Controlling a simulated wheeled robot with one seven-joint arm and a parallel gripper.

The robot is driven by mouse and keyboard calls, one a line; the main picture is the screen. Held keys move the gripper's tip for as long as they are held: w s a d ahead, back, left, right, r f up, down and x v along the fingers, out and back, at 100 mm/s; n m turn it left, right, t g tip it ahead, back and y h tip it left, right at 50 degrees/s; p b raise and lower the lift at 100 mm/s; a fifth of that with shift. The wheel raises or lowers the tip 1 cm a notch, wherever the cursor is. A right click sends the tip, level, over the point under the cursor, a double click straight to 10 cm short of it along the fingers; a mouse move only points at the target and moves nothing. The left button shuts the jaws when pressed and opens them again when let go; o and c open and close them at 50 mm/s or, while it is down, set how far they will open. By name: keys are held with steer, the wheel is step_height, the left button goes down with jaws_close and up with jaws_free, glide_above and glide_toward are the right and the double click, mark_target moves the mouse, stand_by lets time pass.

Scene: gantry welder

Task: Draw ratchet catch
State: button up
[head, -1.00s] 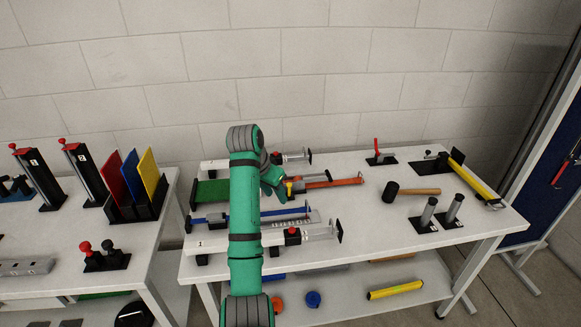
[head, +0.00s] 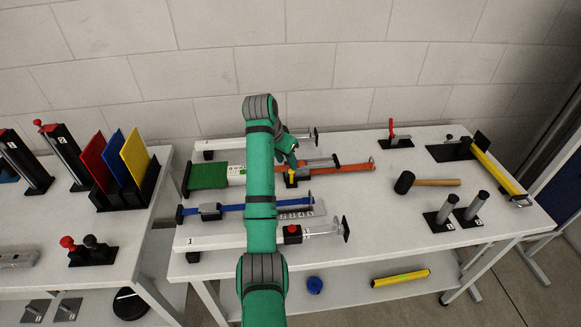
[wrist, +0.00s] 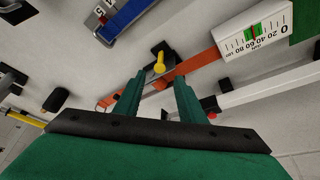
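The yellow catch (wrist: 159,64) stands up from a dark ratchet body on an orange strap (wrist: 202,64) in the wrist view. In the head view the yellow catch (head: 291,178) shows just below my gripper (head: 291,160). In the wrist view my gripper (wrist: 157,97) has its two green fingers spread apart, with nothing between them. The catch lies beyond the fingertips, roughly in line with the gap, and looks apart from them. In the head view my arm hides part of the strap rig.
A white gauge (wrist: 255,32) marked from 0 sits on the strap line, beside a green plate (head: 209,176). A blue strap rig (head: 220,209) lies in front, and white-rail clamps lie on both sides.

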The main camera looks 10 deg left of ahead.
mark_target(290, 172)
steer(key=shift+x, duration=2.7)
